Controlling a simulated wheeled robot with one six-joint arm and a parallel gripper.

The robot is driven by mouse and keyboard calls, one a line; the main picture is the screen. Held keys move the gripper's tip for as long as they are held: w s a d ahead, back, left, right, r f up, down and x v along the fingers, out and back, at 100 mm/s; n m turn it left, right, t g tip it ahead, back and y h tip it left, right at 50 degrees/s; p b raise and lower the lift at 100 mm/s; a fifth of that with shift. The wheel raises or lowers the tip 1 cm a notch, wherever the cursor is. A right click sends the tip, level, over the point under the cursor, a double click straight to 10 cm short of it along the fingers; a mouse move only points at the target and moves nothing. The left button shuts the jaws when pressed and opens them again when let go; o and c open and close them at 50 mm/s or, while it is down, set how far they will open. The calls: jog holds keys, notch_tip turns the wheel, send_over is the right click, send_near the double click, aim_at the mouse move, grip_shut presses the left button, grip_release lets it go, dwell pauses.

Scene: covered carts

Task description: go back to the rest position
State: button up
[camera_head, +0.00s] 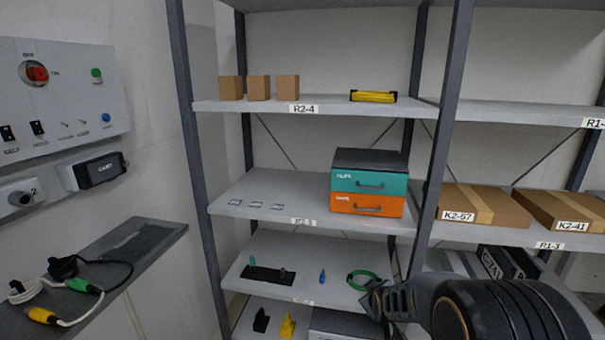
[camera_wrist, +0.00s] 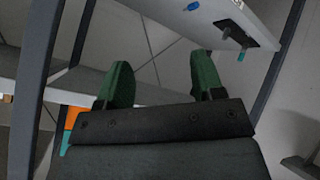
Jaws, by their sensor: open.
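My gripper (camera_head: 374,300) shows at the lower right of the head view, at the end of my dark arm, in front of the lower shelves. In the wrist view its two green fingers (camera_wrist: 162,80) stand well apart with nothing between them, so it is open and empty. The wrist view looks turned over and shows a blue piece (camera_wrist: 193,6) and a dark tray (camera_wrist: 232,30) on a shelf.
A drawer box (camera_head: 368,182) and several small cartons stand on higher shelves. A dark post (camera_head: 452,110) rises above my arm. Flat cartons (camera_head: 485,208) lie on the right rack. A control panel (camera_head: 60,95) and a ledge with cables (camera_head: 130,250) are at the left.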

jog(key=s+a+r+m+g+p, duration=0.2)
jog(key=s+r+p, duration=0.5)
jog(key=s+r, duration=0.4)
jog(key=s+a+r+m+g+p, duration=0.1)
jog(key=s+r+m+g+p, duration=0.2)
jog(key=s+r, duration=0.9)
notch_tip(320, 180, up, 3)
jog(key=m+p, duration=0.1)
jog(key=p, duration=0.2)
jog(key=shift+a+g+y+p, duration=0.3)
jog(key=shift+a+g+p, duration=0.05)
jog(key=shift+g+p, duration=0.05)
